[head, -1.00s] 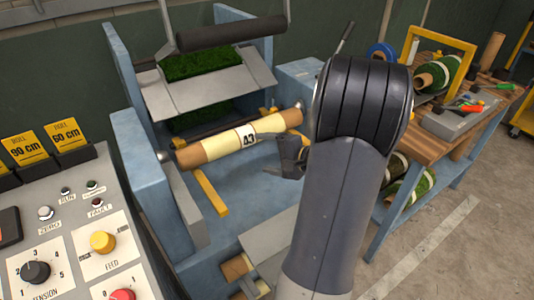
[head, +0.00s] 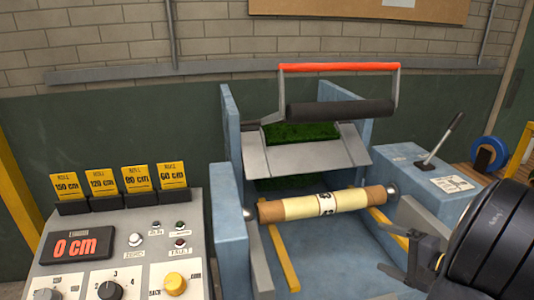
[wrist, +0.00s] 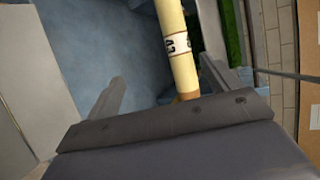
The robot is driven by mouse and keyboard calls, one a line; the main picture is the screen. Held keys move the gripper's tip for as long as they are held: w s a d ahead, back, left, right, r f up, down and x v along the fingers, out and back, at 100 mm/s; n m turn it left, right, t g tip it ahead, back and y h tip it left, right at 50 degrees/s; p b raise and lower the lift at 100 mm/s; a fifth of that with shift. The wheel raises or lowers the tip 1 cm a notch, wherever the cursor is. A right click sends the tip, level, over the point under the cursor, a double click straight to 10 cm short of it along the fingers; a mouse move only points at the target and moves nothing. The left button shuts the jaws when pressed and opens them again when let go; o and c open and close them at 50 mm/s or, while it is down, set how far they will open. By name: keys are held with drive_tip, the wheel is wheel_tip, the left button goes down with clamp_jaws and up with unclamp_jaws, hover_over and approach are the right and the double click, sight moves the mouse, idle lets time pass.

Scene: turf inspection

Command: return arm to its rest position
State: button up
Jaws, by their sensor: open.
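My arm comes in at the right edge of the head view. My gripper (head: 393,252) is in front of and below the right end of the cardboard roll. In the wrist view its two fingers (wrist: 162,70) stand wide apart with nothing gripped between them. The roll (head: 300,207), brown with a cream label band marked in black, lies across the blue machine between two round end holders. It also shows in the wrist view (wrist: 176,40), beyond the fingers and apart from them.
The blue machine frame (head: 231,140) has upright side walls, a red-handled bar (head: 340,67) and green turf (head: 300,134). A control panel (head: 70,220) reading 0 cm stands at left. A lever box (head: 410,165) and a blue ring (head: 491,153) are at right.

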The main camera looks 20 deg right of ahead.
drive_tip(key=shift+w, duration=0.1)
drive_tip(key=w+a+p, duration=0.3)
drive_tip(key=w+p, duration=0.2)
drive_tip(key=w, duration=0.4)
drive_tip(key=shift+w+a, duration=0.2)
drive_tip(key=shift+a, duration=0.1)
drive_tip(key=shift+f, duration=0.2)
idle(0.4)
